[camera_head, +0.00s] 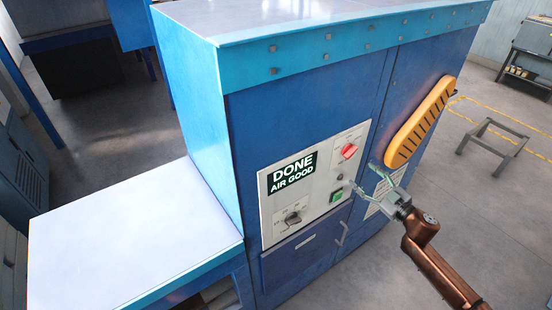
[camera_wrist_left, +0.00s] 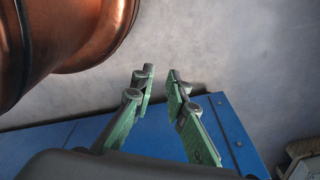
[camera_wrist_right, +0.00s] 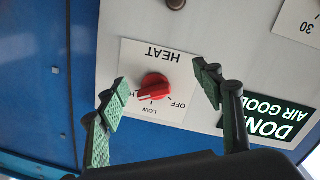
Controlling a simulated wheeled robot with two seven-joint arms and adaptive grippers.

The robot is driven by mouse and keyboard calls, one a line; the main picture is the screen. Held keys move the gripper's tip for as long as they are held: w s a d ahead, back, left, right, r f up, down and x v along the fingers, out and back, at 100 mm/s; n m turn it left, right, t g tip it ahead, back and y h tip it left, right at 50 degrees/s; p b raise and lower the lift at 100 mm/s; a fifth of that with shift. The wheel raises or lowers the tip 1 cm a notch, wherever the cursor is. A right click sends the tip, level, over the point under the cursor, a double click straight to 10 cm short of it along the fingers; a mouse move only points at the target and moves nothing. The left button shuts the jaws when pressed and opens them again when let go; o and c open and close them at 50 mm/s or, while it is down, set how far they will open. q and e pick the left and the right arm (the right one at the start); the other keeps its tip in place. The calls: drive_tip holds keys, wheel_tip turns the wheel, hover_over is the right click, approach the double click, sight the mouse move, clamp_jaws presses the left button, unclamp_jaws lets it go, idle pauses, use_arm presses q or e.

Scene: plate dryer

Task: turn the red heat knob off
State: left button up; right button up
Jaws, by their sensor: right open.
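The red heat knob (camera_head: 349,151) is on the white control panel (camera_head: 267,213) of the blue machine, right of the "DONE AIR GOOD" display (camera_head: 292,173). In the right wrist view the knob (camera_wrist_right: 153,86) shows upside down with HEAT, OFF and LOW labels around it. My right gripper (camera_head: 366,176) is open and empty, in front of the panel to the lower right of the knob. In the right wrist view the knob appears between its spread fingers, without visible contact. My left gripper (camera_wrist_left: 160,76) is open and empty, outside the head view.
A green button (camera_head: 336,196) and a black knob (camera_head: 293,218) are on the same panel. An orange slotted handle (camera_head: 420,122) sticks out from the machine close to my right gripper. A white-topped table (camera_head: 130,240) stands at the left. The blue machine edge (camera_wrist_left: 240,145) is below my left gripper.

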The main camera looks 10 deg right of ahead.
drive_tip(key=n+y+p, duration=0.1)
approach(353, 154)
drive_tip(key=w, duration=0.3)
drive_tip(key=p+x, duration=0.1)
drive_tip(key=x, duration=0.3)
drive_tip(key=a+p+x, duration=0.1)
drive_tip(key=x, duration=0.2)
drive_tip(key=shift+w+a, duration=0.15)
drive_tip(key=shift+w, duration=0.05)
use_arm(q)
drive_tip(key=r, duration=0.1)
drive_tip(key=s+r, duration=0.2)
drive_tip(key=shift+a+r, duration=0.15)
drive_tip(key=shift+a, duration=0.15)
use_arm(e)
drive_tip(key=shift+c, duration=0.7)
drive_tip(key=c, duration=1)
